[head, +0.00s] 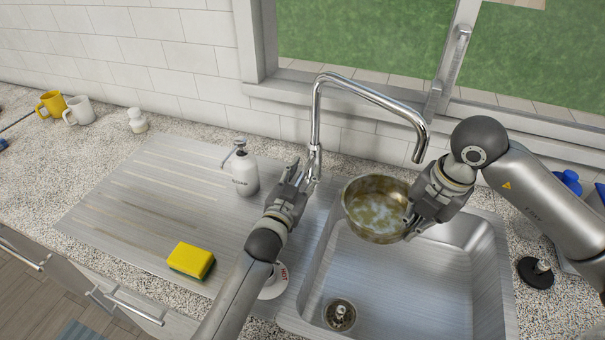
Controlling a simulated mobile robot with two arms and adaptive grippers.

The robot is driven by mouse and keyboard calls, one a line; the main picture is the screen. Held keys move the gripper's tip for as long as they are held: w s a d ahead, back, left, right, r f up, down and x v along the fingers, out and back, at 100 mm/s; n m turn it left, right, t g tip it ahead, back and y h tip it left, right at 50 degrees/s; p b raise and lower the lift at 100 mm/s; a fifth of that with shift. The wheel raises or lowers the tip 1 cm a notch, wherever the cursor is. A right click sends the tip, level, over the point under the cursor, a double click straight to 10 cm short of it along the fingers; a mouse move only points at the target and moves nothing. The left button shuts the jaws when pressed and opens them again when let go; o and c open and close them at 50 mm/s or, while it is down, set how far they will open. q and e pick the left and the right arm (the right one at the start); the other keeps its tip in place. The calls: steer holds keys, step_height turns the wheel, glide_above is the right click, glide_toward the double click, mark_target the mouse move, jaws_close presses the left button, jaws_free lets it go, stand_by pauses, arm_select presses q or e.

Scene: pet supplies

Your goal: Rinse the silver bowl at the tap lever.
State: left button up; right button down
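The silver bowl (375,209) is tilted above the sink, its inside showing brownish stains and pale whitish patches. My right gripper (410,222) is shut on its right rim. The chrome tap (316,120) arches over the sink, its spout end above the bowl's right side and my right gripper. No water stream shows. The tap lever (313,168) is at the tap's base. My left gripper (300,175) is right beside it with its fingers apart; I cannot tell whether it touches the lever.
The sink basin (400,290) below is empty, with a drain (340,314). A soap dispenser (243,170) and a yellow sponge (191,260) stand on the drainboard (130,205). Two mugs (78,110) and a small white jar (137,121) are back left. A dark round object (536,272) is at right.

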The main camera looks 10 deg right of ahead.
arm_select(q)
jaws_close()
steer(key=shift+r, duration=0.1)
stand_by(0.3)
steer(key=shift+r+g+y, duration=0.3)
steer(key=shift+r+g, duration=0.1)
steer(key=shift+g, duration=0.2)
jaws_free()
